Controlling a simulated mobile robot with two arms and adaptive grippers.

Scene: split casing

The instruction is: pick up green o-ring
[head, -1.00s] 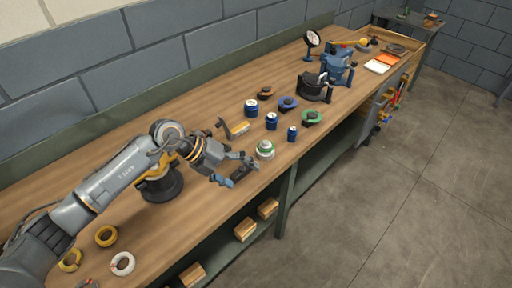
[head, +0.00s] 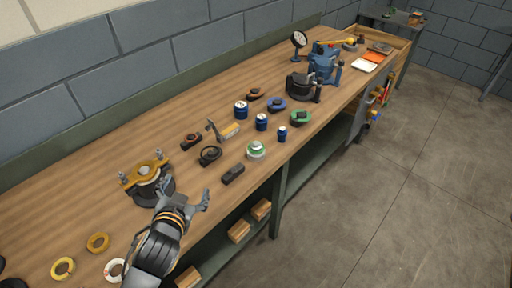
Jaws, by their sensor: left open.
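A green ring-shaped piece (head: 301,118) with a dark centre lies near the front edge of the bench, right of the middle. A round piece with a green band and pale top (head: 256,150) sits nearer to me. I cannot tell for sure which of them is the green o-ring. My left gripper (head: 204,200) is open and empty, low near the bench's front edge, apart from both and to their lower left. Its fingers are seen partly from the side. My right gripper is not in view.
A dark casing half with a yellow flange (head: 144,172) stands just behind my left gripper. A black block (head: 233,174) and a dark ring part (head: 210,155) lie between gripper and green pieces. Blue cans (head: 241,110) stand behind. Yellow rings (head: 97,242) lie at lower left.

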